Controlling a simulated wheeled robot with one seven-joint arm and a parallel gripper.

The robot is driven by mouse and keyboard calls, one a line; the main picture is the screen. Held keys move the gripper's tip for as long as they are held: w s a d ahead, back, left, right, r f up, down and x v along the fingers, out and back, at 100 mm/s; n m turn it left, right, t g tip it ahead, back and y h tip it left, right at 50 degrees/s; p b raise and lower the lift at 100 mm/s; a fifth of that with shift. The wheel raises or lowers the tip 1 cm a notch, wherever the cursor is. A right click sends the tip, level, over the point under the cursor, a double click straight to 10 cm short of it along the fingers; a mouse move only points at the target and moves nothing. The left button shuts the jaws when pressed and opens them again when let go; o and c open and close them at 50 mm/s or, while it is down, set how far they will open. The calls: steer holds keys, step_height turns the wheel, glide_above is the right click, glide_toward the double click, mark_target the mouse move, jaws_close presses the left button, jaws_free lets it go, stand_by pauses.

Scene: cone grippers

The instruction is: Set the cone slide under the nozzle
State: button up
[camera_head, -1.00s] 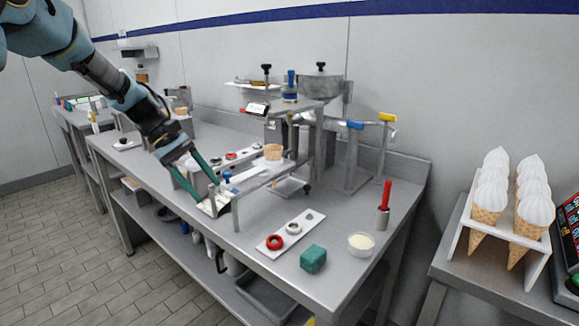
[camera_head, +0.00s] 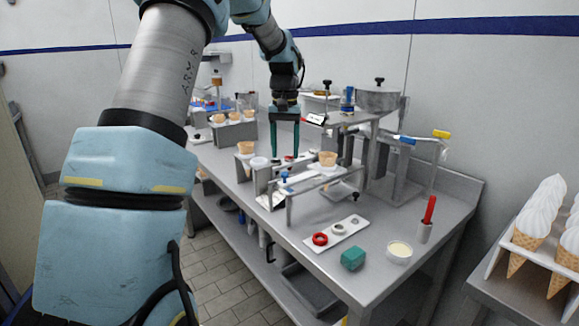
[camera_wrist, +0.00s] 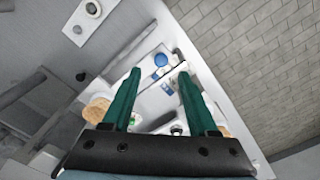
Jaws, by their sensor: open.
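A waffle cone (camera_head: 328,158) stands upright in the slide on a raised metal rail frame (camera_head: 318,190) at the middle of the bench. A small blue knob (camera_head: 284,175) sits toward the left end of the frame; a blue knob shows in the wrist view too (camera_wrist: 160,60). The filling machine with its hopper (camera_head: 378,101) stands behind and right of the cone; its nozzle is hard to make out. My gripper (camera_head: 284,155) is open and empty, pointing down, left of the cone and behind the blue knob in the head view. The wrist view shows its green fingers (camera_wrist: 159,73) apart.
More cones (camera_head: 234,117) stand in a rack behind at left. A white strip with rings (camera_head: 337,232), a green block (camera_head: 353,259), a cup (camera_head: 399,252) and a red-handled tool (camera_head: 428,212) occupy the front right. Bare bench lies between them and the rail.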

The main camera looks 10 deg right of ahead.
mark_target(285, 173)
steer(key=shift+a+f+p, duration=0.1)
steer(key=shift+f+p, duration=0.5)
steer(key=shift+f, duration=2.45)
jaws_close()
